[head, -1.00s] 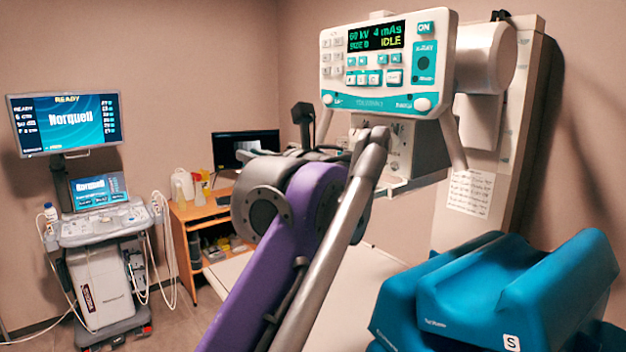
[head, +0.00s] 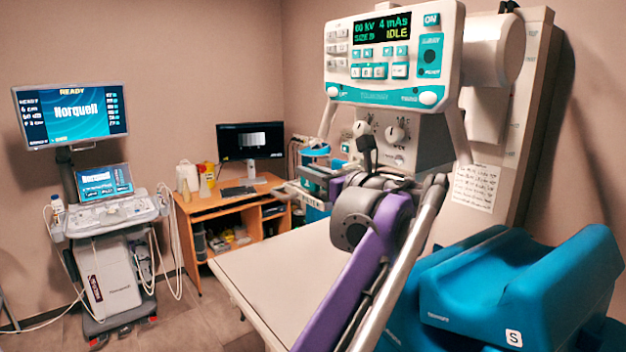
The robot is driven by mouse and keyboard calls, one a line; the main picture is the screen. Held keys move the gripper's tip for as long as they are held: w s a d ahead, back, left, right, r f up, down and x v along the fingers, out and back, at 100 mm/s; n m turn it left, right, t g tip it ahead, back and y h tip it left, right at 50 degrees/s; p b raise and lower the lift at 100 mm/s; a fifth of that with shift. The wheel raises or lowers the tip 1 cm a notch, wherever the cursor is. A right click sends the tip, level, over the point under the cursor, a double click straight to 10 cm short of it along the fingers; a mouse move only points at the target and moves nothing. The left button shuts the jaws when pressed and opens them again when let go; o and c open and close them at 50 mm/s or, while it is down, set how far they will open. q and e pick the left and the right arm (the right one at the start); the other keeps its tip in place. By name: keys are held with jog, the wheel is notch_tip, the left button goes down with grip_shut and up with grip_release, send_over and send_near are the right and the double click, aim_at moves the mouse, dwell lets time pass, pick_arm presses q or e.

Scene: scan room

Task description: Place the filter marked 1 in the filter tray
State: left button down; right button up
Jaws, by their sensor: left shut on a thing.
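My left gripper (head: 308,188) is at the end of the purple and grey arm, left of and below the X-ray tube head's collimator (head: 396,142). It is seen mostly from behind, against the teal shelving at the back. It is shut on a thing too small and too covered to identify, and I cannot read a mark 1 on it. I cannot clearly make out the filter tray; the arm covers the area under the collimator. My right gripper is not in view.
The control panel (head: 391,50) reads IDLE above the pale table (head: 262,272). Blue positioning cushions (head: 515,290) fill the right front. An ultrasound cart (head: 108,250) and a wooden desk (head: 232,205) stand at left. The table's left part is clear.

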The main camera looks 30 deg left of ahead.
pick_arm(q)
jog(key=shift+w+f, duration=0.15)
jog(key=shift+f, duration=0.25)
jog(key=shift+f, duration=0.1)
jog(key=c, duration=0.8)
grip_release()
jog(key=shift+d, duration=0.2)
jog(key=v, duration=1.1)
jog(key=shift+s+d+b, duration=0.2)
jog(key=shift+d+b, duration=0.15)
